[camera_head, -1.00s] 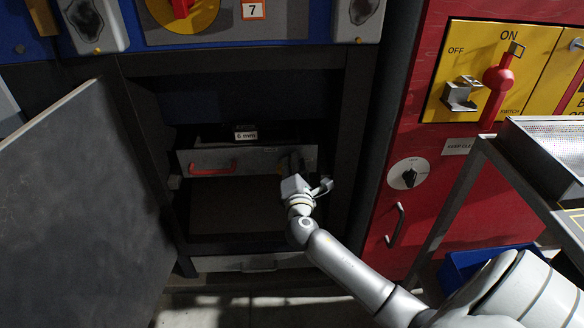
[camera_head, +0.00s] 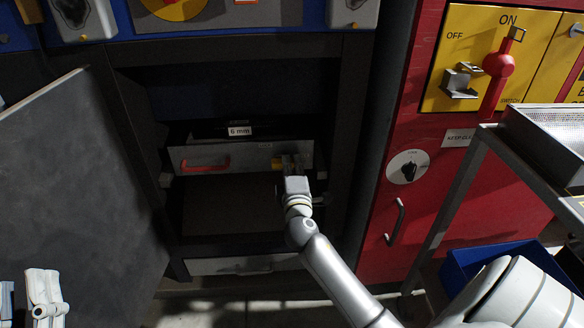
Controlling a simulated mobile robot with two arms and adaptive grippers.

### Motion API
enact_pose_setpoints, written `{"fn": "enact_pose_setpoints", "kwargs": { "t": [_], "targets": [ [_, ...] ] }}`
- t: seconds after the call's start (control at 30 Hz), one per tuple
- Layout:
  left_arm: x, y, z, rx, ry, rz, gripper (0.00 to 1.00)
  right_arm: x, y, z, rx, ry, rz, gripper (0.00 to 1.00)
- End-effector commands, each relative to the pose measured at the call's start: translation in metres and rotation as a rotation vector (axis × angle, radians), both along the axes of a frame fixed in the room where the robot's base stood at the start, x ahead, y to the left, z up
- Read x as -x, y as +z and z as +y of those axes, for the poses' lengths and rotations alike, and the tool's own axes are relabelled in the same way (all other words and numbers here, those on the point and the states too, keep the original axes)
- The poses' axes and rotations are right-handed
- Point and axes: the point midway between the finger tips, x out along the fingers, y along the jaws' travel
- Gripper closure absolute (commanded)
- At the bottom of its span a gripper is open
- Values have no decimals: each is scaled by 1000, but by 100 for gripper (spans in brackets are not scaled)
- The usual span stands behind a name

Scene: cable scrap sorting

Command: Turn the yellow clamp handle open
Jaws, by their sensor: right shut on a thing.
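The yellow clamp handle (camera_head: 277,163) sits at the right end of the grey drawer front (camera_head: 228,158) inside the open cabinet. Only a small yellow part shows at the left of my right gripper; the rest is hidden behind it. My right gripper (camera_head: 291,162) is shut on the yellow clamp handle, with its arm reaching up from the lower right.
A red drawer handle (camera_head: 205,166) and a "6 mm" label (camera_head: 240,131) are left of the clamp. The cabinet door (camera_head: 75,190) stands open at left. A metal cart (camera_head: 460,185) and blue bin (camera_head: 490,262) stand at right.

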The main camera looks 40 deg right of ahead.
Motion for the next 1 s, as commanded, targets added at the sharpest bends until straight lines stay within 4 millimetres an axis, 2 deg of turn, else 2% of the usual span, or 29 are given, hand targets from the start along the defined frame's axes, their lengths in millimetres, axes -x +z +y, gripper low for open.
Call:
{"fn": "enact_pose_setpoints", "kwargs": {
  "t": [0.43, 0.47, 0.6, 1.0],
  "targets": [
    [1, 2, 0, 3, -1, -11, 60, 0, -2, 0, -8, -1, -2, 100],
    [1, 2, 0, 3, -1, -11, 60, 0, -2, 0, -8, -1, -2, 80],
    [1, 2, 0, 3, -1, -11, 60, 0, -1, 0, -7, 0, -2, 62],
    [1, 2, 0, 4, 0, -12, 60, 5, -1, 4, -8, 1, -2, 62]
  ]
}}
